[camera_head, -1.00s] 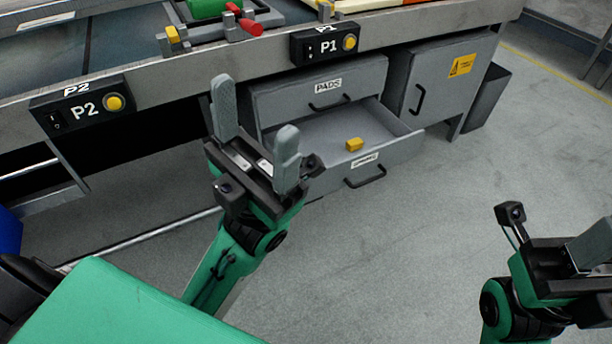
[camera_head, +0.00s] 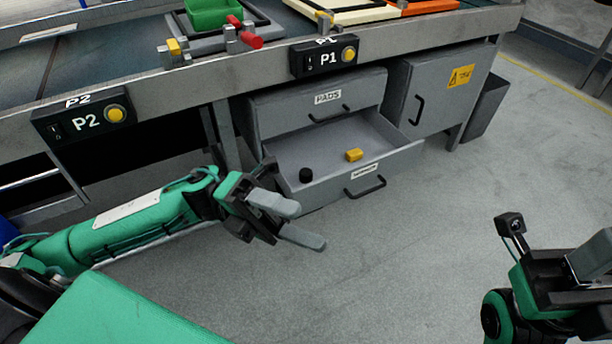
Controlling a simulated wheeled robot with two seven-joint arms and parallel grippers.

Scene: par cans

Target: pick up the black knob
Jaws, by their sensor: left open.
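The black knob (camera_head: 305,174) is a small dark round piece lying in the open lower drawer (camera_head: 340,184), near its left front side.
The drawer marked PADS (camera_head: 328,97) above is shut. A grey cabinet (camera_head: 440,95) with a yellow label stands to the right. The bench edge carries the P1 (camera_head: 325,59) and P2 (camera_head: 84,121) switch boxes. The floor (camera_head: 420,260) in front is clear.

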